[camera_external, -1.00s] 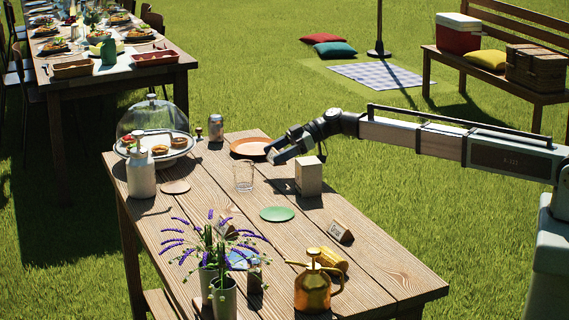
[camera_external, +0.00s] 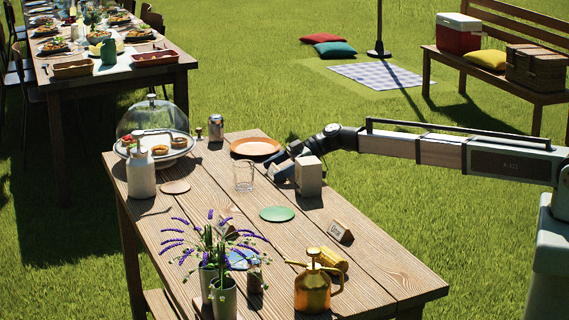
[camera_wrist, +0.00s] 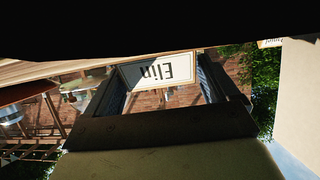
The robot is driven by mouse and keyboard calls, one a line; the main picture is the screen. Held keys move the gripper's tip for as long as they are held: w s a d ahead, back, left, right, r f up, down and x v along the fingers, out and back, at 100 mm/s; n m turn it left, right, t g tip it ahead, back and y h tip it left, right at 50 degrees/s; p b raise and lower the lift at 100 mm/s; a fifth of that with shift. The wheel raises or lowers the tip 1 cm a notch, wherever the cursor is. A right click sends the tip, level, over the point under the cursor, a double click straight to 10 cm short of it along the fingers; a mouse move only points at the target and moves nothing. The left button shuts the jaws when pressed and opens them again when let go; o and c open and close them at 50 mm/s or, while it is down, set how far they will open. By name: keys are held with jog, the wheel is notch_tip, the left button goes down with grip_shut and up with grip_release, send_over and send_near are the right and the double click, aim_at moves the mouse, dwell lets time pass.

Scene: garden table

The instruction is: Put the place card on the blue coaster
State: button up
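I cannot tell whether the fingers touch the card. In the external view this card cannot be made out. The blue coaster (camera_external: 240,259) lies near the front of the table, partly hidden by lavender in pots.
The pale block (camera_external: 309,175) stands close beside my gripper. A glass (camera_external: 244,176), green coaster (camera_external: 277,214), orange plate (camera_external: 255,147), another place card (camera_external: 341,232) and brass watering can (camera_external: 314,285) are on the table. Lavender pots (camera_external: 223,298) stand before the blue coaster.

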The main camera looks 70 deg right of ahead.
jog(key=shift+o, duration=0.9)
jog(key=shift+f, duration=0.1)
jog(key=r+v, duration=0.1)
jog(key=v, duration=1.2)
jog(key=shift+s+a, duration=0.15)
jog(key=shift+s, duration=0.25)
jog(key=shift+r, duration=0.15)
